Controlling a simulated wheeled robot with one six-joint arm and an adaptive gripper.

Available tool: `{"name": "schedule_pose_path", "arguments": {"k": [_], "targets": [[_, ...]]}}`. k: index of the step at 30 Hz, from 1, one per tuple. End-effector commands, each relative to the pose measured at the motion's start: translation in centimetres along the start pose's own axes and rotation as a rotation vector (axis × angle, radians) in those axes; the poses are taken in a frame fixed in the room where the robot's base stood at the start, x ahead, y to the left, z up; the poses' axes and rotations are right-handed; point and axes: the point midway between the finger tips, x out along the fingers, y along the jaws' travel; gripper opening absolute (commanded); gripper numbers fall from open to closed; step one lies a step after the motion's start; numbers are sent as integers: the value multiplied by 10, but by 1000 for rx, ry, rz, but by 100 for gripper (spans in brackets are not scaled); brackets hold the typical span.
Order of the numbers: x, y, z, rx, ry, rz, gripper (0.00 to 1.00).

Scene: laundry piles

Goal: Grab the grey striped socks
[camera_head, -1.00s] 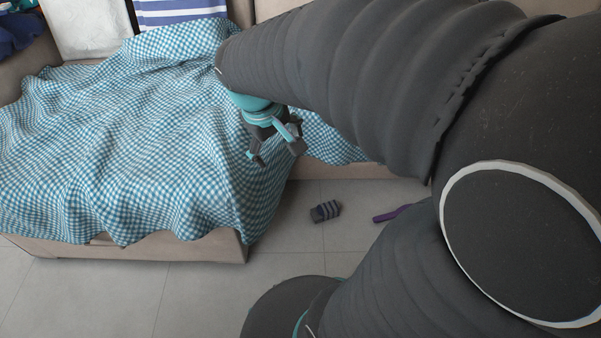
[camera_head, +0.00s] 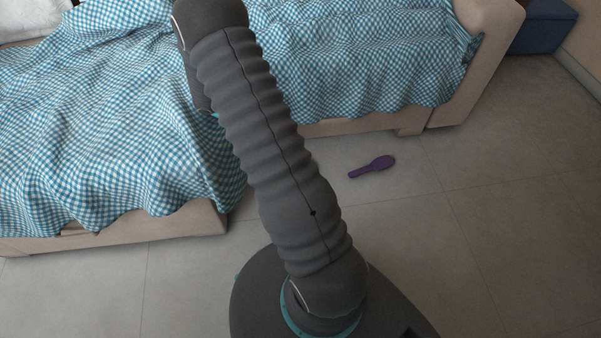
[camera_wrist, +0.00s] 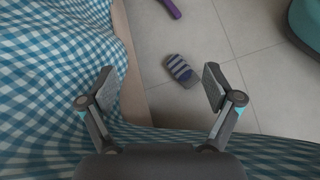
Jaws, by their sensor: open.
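The grey striped socks (camera_wrist: 181,70) lie as a small dark folded bundle with lighter stripes on the tiled floor, close to the sofa's side. They show in the wrist view, ahead of and between my fingers. In the head view my arm hides them. My gripper (camera_wrist: 157,88) is open and empty in the wrist view, its two fingers spread wide. It is above the socks and apart from them, near the blanket's edge. In the head view my gripper is hidden behind my arm.
A sofa (camera_head: 130,238) with a blue-and-white checked blanket (camera_head: 100,120) fills the left and back. A purple hairbrush (camera_head: 372,167) lies on the floor; part of it shows in the wrist view (camera_wrist: 172,8). A blue box (camera_head: 543,27) stands at the back right. The floor at right is clear.

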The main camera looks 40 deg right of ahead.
Motion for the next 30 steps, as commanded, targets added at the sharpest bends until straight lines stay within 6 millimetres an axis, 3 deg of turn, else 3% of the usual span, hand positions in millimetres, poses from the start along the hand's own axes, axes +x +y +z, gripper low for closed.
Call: {"name": "schedule_pose_path", "arguments": {"k": [1,3,18,24,30], "targets": [[19,-4,-14,-36,-28,8,90],[38,-6,-28,-78,-56,27,90],[154,-39,-126,-432,-197,198,90],[192,-58,-156,-553,-230,257,90],[211,-69,-170,-613,-245,288,90]]}}
